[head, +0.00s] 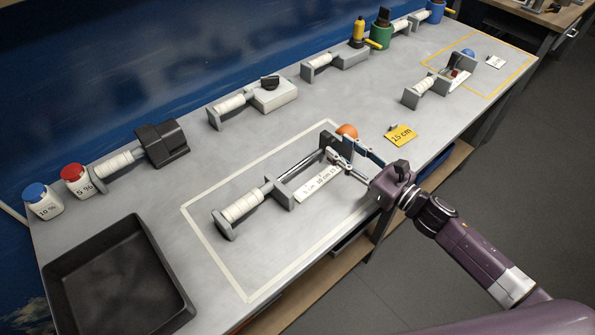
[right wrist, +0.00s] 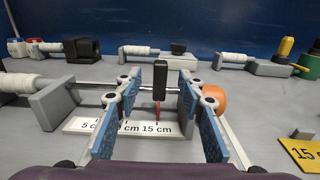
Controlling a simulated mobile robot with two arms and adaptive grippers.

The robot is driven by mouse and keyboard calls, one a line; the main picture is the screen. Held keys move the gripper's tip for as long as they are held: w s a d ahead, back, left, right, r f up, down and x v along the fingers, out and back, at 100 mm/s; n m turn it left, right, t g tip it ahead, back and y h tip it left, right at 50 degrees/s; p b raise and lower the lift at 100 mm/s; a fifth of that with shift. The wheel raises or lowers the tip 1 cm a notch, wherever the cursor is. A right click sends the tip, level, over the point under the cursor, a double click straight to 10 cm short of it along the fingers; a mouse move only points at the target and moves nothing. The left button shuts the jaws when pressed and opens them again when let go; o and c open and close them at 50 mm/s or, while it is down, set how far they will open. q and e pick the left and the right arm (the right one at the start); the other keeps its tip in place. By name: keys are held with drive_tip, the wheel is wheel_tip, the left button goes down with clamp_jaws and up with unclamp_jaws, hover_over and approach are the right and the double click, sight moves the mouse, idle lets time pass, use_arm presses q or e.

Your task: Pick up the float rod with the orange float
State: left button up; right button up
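The float rod is a thin metal rod (right wrist: 100,87) lying level, with a round orange float (head: 347,131) at its far end; the float also shows in the right wrist view (right wrist: 214,100). It rests in a grey stand (head: 279,195) with a white coil. My right gripper (head: 335,150) is at the float end of the stand, its fingers spread. In the right wrist view the blue-padded fingers (right wrist: 160,78) stand apart, with a black upright and a red pointer (right wrist: 158,85) seen between them. Contact with the rod cannot be told. My left gripper is out of view.
A scale card (head: 318,184) lies beside the stand, inside a pale outline. A yellow "15 cm" card (head: 400,136) lies to the right. A similar stand with a blue float (head: 467,53) is farther back. A black tray (head: 118,285) sits front left.

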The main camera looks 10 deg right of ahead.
sight(330, 139)
drive_tip(key=p+x, duration=0.1)
drive_tip(key=x, duration=0.4)
drive_tip(key=shift+w, duration=0.15)
clamp_jaws()
idle(0.4)
